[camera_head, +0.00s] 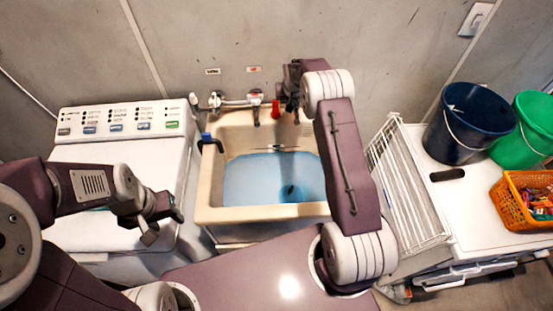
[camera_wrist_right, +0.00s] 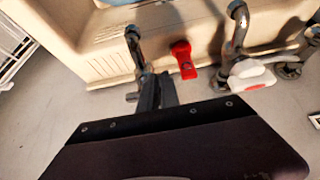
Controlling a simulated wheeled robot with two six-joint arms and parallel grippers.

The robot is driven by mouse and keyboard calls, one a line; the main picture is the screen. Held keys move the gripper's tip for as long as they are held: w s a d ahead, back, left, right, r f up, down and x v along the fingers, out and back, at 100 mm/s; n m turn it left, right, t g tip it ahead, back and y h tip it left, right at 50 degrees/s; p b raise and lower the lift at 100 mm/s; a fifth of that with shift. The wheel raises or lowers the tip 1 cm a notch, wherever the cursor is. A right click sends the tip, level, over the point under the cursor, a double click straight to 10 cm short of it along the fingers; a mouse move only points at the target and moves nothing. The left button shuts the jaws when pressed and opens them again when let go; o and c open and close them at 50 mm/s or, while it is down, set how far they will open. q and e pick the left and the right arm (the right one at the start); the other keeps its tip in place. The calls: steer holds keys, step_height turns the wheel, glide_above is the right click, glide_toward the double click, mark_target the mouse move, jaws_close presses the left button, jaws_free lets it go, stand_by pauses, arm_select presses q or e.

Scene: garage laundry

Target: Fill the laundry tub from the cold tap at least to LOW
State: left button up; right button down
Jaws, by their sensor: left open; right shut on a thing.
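The cream laundry tub (camera_head: 208,172) stands against the wall with blue water (camera_head: 250,180) in it. I cannot read a LOW mark. The taps (camera_head: 240,102) are on the wall behind it, with a red handle (camera_head: 276,108) to their right. My right gripper (camera_head: 291,97) is shut at a metal tap fitting beside the red handle. In the right wrist view the gripper (camera_wrist_right: 150,92) is below a curved spout (camera_wrist_right: 135,48), apart from the red lever (camera_wrist_right: 183,60). Its fingertips are partly hidden. My left gripper (camera_head: 160,218) is open and empty over the washing machine's front.
The washing machine (camera_head: 120,150) is left of the tub. A dark hose with a blue part (camera_head: 207,138) hooks over the tub's left rim. A white wire rack (camera_head: 405,190) is on the right, beside a dark blue bucket (camera_head: 465,125), green bucket (camera_head: 535,125) and orange basket (camera_head: 515,205).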

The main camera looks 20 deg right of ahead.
steer(key=shift+t, duration=0.3)
steer(key=w+r+p, duration=0.2)
steer(key=r, duration=0.1)
steer(key=w+r+p, duration=0.1)
steer(key=r, duration=0.1)
steer(key=shift+w+d, duration=0.25)
steer(key=shift+d, duration=0.15)
steer(key=p+v, duration=0.1)
steer(key=v, duration=0.1)
steer(key=shift+r, duration=0.4)
steer(key=shift+d+f, duration=0.1)
steer(key=shift+f, duration=0.35)
arm_select(q)
steer(key=r, duration=0.1)
steer(key=w+r, duration=0.2)
steer(key=shift+d+r, duration=0.25)
steer(key=shift+r, duration=0.05)
